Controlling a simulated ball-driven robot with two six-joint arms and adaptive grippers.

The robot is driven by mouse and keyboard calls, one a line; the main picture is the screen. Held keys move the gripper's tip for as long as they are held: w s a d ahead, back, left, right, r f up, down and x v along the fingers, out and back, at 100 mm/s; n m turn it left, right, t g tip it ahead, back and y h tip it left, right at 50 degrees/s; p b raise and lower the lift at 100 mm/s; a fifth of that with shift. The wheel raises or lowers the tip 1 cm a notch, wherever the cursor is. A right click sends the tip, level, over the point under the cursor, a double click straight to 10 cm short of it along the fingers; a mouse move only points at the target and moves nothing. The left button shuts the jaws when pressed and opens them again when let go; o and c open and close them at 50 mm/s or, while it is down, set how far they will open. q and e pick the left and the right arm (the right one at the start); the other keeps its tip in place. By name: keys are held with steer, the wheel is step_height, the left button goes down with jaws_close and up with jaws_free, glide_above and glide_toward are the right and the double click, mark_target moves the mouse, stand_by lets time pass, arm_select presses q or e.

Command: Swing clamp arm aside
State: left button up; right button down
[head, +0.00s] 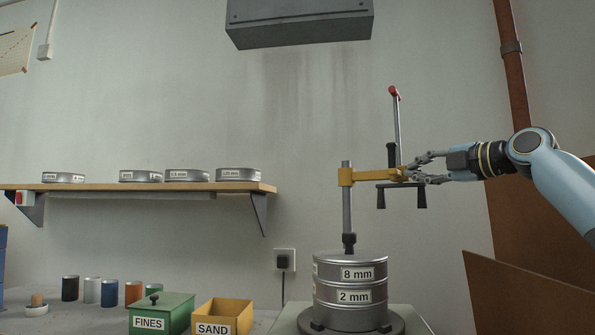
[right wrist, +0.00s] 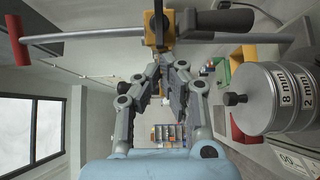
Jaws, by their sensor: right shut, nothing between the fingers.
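The yellow clamp arm (head: 366,176) sticks out level to the right from an upright grey post (head: 347,207) over the sieve stack. At its outer end is a grey rod (head: 397,128) with a red tip, plus black grips below. The sieve stack (head: 349,296), labelled 8 mm and 2 mm, stands on a round dark base. My right gripper (head: 415,170) is at the arm's outer end, shut with nothing between its fingers; contact cannot be told. In the right wrist view the arm's yellow end (right wrist: 157,30) lies just beyond the fingertips (right wrist: 172,62). My left gripper is out of view.
A green FINES box (head: 163,312) and a yellow SAND box (head: 222,316) stand left of the stack. Several coloured cylinders (head: 108,293) stand farther left. A wall shelf (head: 200,187) carries sieves. A grey box (head: 299,20) hangs above. A brown panel (head: 525,300) stands at right.

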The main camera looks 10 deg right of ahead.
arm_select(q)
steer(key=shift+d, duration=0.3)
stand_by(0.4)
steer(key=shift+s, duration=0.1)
